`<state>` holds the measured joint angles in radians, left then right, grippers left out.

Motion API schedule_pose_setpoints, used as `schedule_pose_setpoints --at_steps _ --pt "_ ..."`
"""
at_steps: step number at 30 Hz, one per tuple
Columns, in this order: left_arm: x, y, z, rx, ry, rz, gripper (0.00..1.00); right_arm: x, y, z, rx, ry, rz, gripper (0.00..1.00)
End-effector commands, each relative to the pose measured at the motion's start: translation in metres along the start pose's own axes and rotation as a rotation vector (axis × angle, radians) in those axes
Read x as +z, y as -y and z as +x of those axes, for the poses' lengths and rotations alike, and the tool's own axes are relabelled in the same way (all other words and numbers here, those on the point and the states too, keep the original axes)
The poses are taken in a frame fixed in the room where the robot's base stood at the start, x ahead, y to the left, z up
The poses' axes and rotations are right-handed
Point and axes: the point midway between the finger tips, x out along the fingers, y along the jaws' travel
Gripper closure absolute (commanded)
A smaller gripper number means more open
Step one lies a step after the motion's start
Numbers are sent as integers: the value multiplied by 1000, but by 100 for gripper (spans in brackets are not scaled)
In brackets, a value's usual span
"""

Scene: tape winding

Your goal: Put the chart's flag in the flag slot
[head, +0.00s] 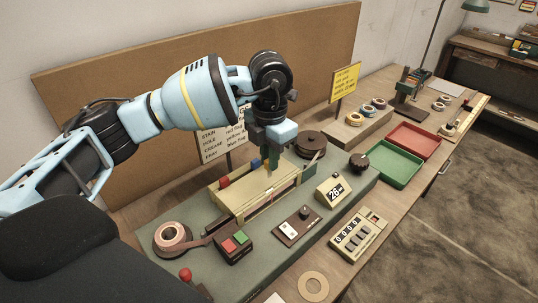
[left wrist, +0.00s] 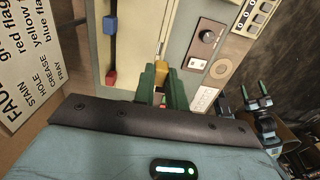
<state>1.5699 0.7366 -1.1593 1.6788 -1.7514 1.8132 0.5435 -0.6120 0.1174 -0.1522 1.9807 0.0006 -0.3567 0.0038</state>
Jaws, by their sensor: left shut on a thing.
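My left gripper (head: 269,166) is over the cream machine bed (head: 236,203), its green fingers pointing down. In the left wrist view the gripper (left wrist: 162,80) is shut on a yellow flag (left wrist: 161,65), which shows between the fingertips. A red flag (head: 224,182) and a blue flag (head: 256,163) stand along the back side of the bed. The white chart (left wrist: 32,60) pairs faults with flag colours and is partly cut off. I cannot make out the flag slot for certain. My right gripper (left wrist: 254,92) shows small beyond the bench front, its green fingers apart and empty.
A pink tape roll (head: 173,237) and a red-green button box (head: 234,246) lie left of the bed. A dial box (head: 297,226) and a "26" counter (head: 332,190) are in front. Green (head: 390,164) and red trays (head: 414,139) stand right.

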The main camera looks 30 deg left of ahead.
Motion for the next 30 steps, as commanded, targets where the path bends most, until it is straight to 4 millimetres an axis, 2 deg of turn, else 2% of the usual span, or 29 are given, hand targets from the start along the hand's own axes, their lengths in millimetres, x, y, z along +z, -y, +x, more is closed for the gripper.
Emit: schedule_pose_setpoints --at_steps 15,30 --pt "0 0 35 -1 -4 1 100 28 4 7 -5 47 12 26" --pt "0 0 37 0 1 0 100 22 4 9 -5 34 15 26"
